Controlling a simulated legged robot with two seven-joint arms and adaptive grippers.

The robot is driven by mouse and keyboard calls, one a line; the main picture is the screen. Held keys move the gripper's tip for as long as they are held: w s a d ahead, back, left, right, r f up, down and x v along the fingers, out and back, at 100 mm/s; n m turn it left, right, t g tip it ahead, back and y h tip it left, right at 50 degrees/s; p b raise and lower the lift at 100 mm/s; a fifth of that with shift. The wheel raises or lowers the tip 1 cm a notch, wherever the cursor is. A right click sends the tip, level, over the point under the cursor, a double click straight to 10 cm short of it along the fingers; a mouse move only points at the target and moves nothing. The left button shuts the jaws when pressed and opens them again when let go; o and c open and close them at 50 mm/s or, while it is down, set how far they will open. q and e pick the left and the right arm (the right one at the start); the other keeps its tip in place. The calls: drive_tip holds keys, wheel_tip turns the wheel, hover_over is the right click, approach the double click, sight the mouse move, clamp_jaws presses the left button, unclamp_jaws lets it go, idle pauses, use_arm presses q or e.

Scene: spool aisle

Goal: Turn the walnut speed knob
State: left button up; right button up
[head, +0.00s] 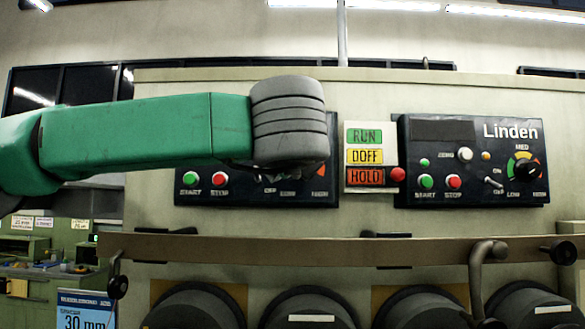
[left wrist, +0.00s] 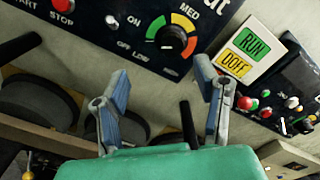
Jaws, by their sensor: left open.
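The walnut speed knob (left wrist: 170,39) is a round black knob on a dark panel (left wrist: 85,35), set inside a green, yellow and red arc with MED and LOW marks. Only the letters "ut" of the panel's name show in the left wrist view. My left gripper (left wrist: 162,78) is open and empty, its two blue-grey fingers apart below the knob in that view, not around it. In the head view my green left arm covers the knob and most of the left panel (head: 190,198). My right gripper is not in view.
The Linden panel (head: 475,130) has a similar knob (head: 525,168) at the right. A RUN, DOFF, HOLD sign (head: 364,155) stands between the panels. Below run a brown rail (head: 300,250) and large dark spools (head: 420,305). Handles (head: 485,265) stick out at right.

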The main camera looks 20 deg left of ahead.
use_arm(q)
drive_tip(key=p+x, duration=0.1)
drive_tip(key=x, duration=0.3)
drive_tip(key=p+x, duration=0.2)
drive_tip(key=x, duration=0.2)
drive_tip(key=p+x, duration=0.1)
drive_tip(key=x, duration=0.3)
drive_tip(key=shift+w+d+f+p, duration=0.1)
drive_tip(key=shift+d+p, duration=0.2)
drive_tip(key=shift+d, duration=0.05)
drive_tip(key=shift+w+a+f, duration=0.1)
drive_tip(key=shift+a, duration=0.1)
drive_tip(key=shift+w+d, duration=0.1)
drive_tip(key=shift+d, duration=1.3)
drive_tip(key=c, duration=1.1)
drive_tip(key=shift+a, duration=0.5)
drive_tip(key=shift+c, duration=0.2)
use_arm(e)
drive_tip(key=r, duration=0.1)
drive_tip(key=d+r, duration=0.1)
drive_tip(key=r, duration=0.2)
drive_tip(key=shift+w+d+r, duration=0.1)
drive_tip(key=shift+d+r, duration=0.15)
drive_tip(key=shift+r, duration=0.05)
